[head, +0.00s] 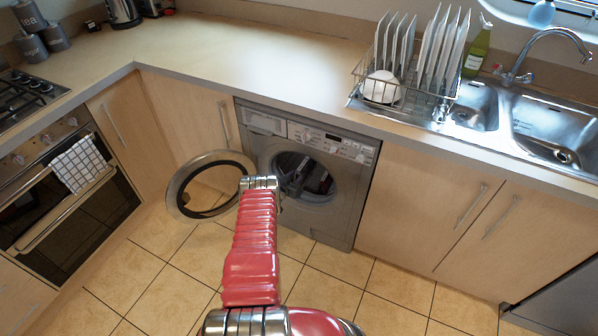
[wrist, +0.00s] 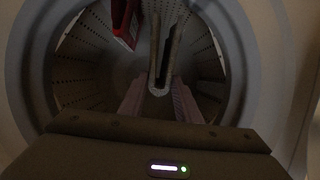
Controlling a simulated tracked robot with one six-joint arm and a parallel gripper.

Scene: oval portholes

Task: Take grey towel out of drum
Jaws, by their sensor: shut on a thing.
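The washing machine (head: 345,208) has its round door (head: 180,186) swung open to the left. My gripper (head: 299,182) reaches into the drum opening in the head view; its tips are hard to make out there. In the wrist view the perforated drum (wrist: 85,70) surrounds the picture's middle. Two pale fingers of my gripper (wrist: 159,90) stand either side of the lower end of a grey folded towel (wrist: 166,50), shut on it. The towel's two layers run upward in the picture, inside the drum. The view is dark, so its far end is unclear.
A red item (wrist: 124,22) is at the drum's upper left in the wrist view. The opening's rim surrounds my gripper. The counter (head: 220,55) overhangs the machine. The tiled floor (head: 330,275) in front is clear. A checked cloth (head: 78,165) hangs on the oven.

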